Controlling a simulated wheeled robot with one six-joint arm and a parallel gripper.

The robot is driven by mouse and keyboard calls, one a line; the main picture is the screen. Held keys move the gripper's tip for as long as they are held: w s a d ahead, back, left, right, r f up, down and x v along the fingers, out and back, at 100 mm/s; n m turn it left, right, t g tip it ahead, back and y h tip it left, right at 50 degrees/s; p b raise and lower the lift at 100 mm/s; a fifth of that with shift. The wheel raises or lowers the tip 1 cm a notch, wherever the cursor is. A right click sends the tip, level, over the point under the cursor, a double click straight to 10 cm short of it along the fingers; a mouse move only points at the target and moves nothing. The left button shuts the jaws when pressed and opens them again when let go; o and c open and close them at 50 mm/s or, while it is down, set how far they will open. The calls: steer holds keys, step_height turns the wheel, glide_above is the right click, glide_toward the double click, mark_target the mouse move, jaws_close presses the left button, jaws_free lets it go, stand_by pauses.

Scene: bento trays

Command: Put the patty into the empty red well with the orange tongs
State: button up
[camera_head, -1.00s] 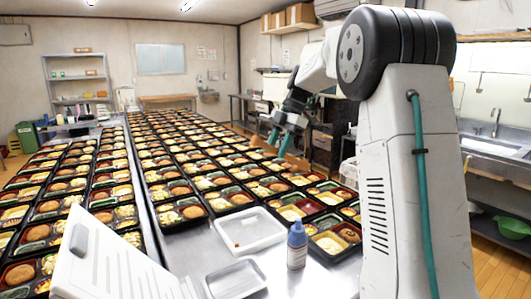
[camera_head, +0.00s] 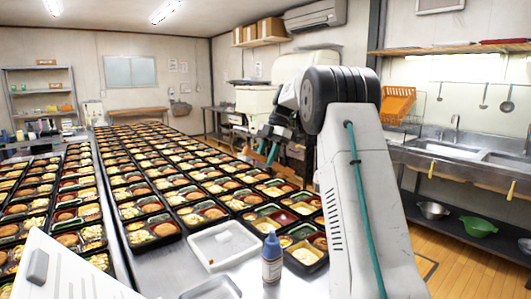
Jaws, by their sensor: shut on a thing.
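My gripper (camera_head: 270,142) is small and dark beyond my arm, over the rows of trays on the right. It is shut on a thin tool that reaches down, which I take for the tongs (camera_head: 273,154); their colour is hard to tell. A bento tray (camera_head: 259,226) near the front right has a dark red well (camera_head: 287,217) that looks empty. The tool is above and behind that tray, apart from it. I cannot tell whether the tongs hold a patty.
A white tray (camera_head: 225,262) with a small brown bit stands on the steel table. A blue-capped bottle (camera_head: 271,260) stands beside it, near my arm. Another clear tray (camera_head: 212,289) is cut off at the bottom. A sink counter (camera_head: 440,157) runs along the right.

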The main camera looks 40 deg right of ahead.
step_height(320, 180, down, 16)
steer(key=shift+r, duration=0.2)
stand_by(0.4)
steer(key=shift+f, duration=0.25)
stand_by(0.5)
steer(key=shift+f, duration=0.75)
jaws_close()
steer(key=o, duration=0.8)
jaws_free()
steer(key=shift+c, duration=0.2)
step_height(320, 180, up, 12)
